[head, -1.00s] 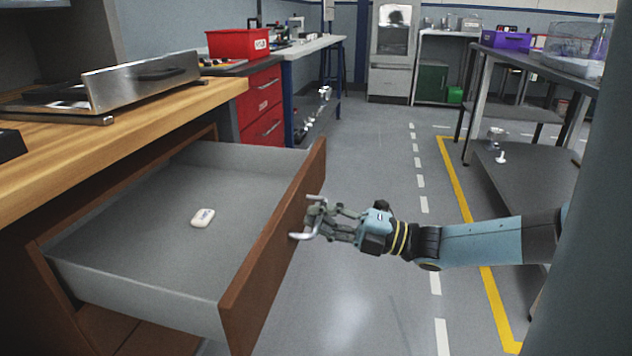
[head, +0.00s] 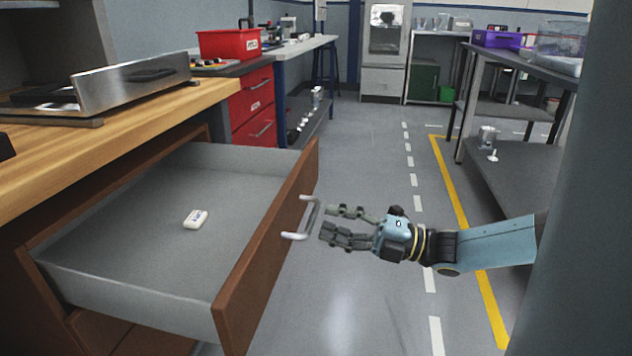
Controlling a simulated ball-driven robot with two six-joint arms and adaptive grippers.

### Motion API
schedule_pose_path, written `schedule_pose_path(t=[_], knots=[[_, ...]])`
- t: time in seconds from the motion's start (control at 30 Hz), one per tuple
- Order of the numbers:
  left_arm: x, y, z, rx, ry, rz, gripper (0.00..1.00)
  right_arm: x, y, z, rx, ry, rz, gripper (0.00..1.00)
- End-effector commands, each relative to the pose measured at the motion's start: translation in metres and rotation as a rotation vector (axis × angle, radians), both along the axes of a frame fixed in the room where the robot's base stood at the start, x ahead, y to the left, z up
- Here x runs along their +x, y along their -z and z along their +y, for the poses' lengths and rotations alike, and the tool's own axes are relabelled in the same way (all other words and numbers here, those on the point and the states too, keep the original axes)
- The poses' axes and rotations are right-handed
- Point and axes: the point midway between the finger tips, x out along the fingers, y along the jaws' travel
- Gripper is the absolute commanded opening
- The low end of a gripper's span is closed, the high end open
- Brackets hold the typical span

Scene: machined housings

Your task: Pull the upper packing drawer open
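The upper packing drawer (head: 262,262) stands pulled out from under the wooden bench, with its grey inside showing. A small white item (head: 195,219) lies on the drawer floor. The silver bar handle (head: 314,216) is on the outer face of the brown drawer front. My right gripper (head: 335,223) is just right of the handle, with its fingers spread apart and nothing between them. It looks clear of the handle by a small gap. My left gripper is not in view.
The wooden bench top (head: 150,125) carries a metal-fronted tray (head: 135,82). A red cabinet (head: 253,108) with a red bin (head: 229,43) stands behind. A grey metal table (head: 515,165) is at right. The floor right of the drawer is clear.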

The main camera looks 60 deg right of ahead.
Motion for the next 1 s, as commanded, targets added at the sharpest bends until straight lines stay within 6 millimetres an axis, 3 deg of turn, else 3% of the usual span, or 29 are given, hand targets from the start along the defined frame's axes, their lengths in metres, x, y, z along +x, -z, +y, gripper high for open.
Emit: schedule_pose_path(t=[0.2,0.4,1.0], knots=[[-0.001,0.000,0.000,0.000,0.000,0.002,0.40,-0.044,0.010,-0.018,0.000,0.001,0.004,0.34],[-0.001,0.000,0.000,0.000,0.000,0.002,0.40,-0.065,0.014,-0.027,-0.001,0.000,0.002,0.34],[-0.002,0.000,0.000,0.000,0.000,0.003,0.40,-0.068,0.014,-0.028,0.000,0.000,0.000,0.34]])
